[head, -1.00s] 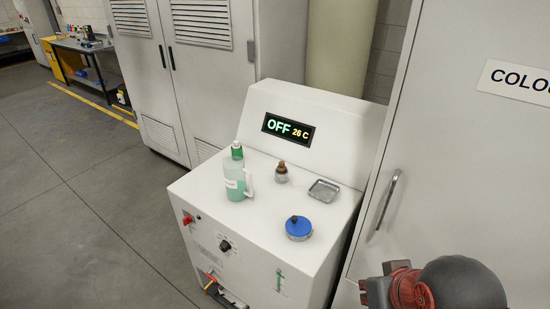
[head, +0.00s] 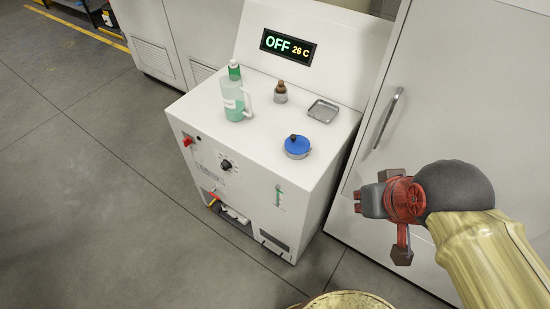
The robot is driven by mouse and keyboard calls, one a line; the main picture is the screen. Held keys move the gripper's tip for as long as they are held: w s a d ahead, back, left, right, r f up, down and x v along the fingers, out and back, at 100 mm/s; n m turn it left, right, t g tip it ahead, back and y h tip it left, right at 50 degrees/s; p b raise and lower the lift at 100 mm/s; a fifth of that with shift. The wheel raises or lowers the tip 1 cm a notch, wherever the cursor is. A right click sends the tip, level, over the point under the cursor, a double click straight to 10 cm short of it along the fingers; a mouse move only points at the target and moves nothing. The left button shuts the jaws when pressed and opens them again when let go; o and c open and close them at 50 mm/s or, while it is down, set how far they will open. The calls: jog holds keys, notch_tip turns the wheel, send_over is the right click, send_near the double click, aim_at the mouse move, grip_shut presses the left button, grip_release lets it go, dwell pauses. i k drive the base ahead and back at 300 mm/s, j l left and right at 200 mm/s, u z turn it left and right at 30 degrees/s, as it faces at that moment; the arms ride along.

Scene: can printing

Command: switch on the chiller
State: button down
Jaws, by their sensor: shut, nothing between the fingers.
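The chiller (head: 262,208) is a white cabinet with a raised back panel. Its display (head: 288,46) reads OFF and 26 C. My gripper (head: 368,200) is at the right, apart from the chiller and in front of the grey cabinet door. It is shut and empty, pointing left. The switch's exact setting is too small to tell.
On the chiller top stand a jug of green liquid (head: 236,103), a small brown-capped bottle (head: 280,93), a metal tray (head: 323,111) and a blue-lidded container (head: 297,147). A grey cabinet with a handle (head: 387,118) stands at the right. The floor (head: 95,200) at the left is clear.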

aim_at(187, 141)
jog(key=i+j, duration=0.1)
jog(key=j, duration=0.35)
jog(key=i+j, duration=0.15)
jog(key=j, duration=0.25)
jog(key=i+j, duration=0.1)
jog(key=j, duration=0.35)
jog(key=i+j, duration=0.1)
jog(key=j, duration=0.3)
jog(key=i+j, duration=0.15)
jog(key=j, duration=0.3)
jog(key=i+j, duration=0.1)
jog(key=j, duration=0.3)
jog(key=i+j, duration=0.1)
jog(key=j, duration=0.35)
